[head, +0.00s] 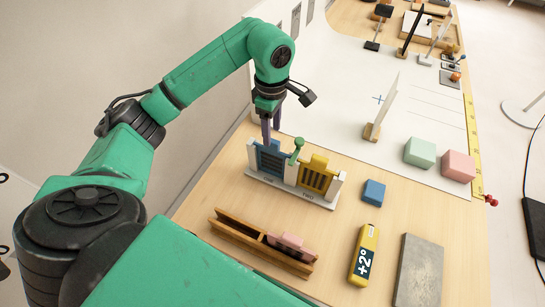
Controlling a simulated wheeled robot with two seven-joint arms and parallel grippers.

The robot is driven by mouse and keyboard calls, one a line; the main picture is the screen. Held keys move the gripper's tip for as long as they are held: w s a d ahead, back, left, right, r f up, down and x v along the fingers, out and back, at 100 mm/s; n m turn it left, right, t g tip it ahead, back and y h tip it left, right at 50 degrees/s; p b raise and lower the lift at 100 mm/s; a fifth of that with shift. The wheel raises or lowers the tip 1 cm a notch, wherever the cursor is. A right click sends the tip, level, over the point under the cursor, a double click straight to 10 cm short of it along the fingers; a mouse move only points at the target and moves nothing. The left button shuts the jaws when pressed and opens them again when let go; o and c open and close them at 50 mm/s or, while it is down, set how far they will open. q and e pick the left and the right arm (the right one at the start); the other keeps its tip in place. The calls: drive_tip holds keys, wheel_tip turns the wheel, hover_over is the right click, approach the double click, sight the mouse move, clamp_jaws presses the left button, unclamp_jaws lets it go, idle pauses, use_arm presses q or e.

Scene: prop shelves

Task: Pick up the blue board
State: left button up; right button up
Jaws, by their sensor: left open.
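A blue slatted board (269,161) stands upright between white posts on a small white base (290,190), at the left of a yellow slatted board (317,176). It is the blue board-like thing that I see. My left gripper (271,130) points down with its purple fingers apart, at the blue board's top edge. The fingers overlap that edge in the head view, and I cannot tell whether they touch it. A green knob-topped piece (297,148) stands between the two boards. My right gripper is not in view.
A blue block (373,192), a yellow "+2°" bar (364,254) and a grey slab (419,270) lie to the right. A wooden trough (235,234) holds a pink piece (291,245) in front. Green (419,152) and pink (458,166) blocks stand further back.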

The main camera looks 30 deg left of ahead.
sight(272, 140)
use_arm(q)
drive_tip(key=shift+f+p, duration=0.3)
drive_tip(key=shift+f, duration=0.05)
wheel_tip(272, 140, down, 4)
drive_tip(key=shift+f+p, duration=0.2)
drive_tip(key=shift+p, duration=0.95)
drive_tip(key=shift+f, duration=0.3)
clamp_jaws()
drive_tip(key=shift+r, duration=0.1)
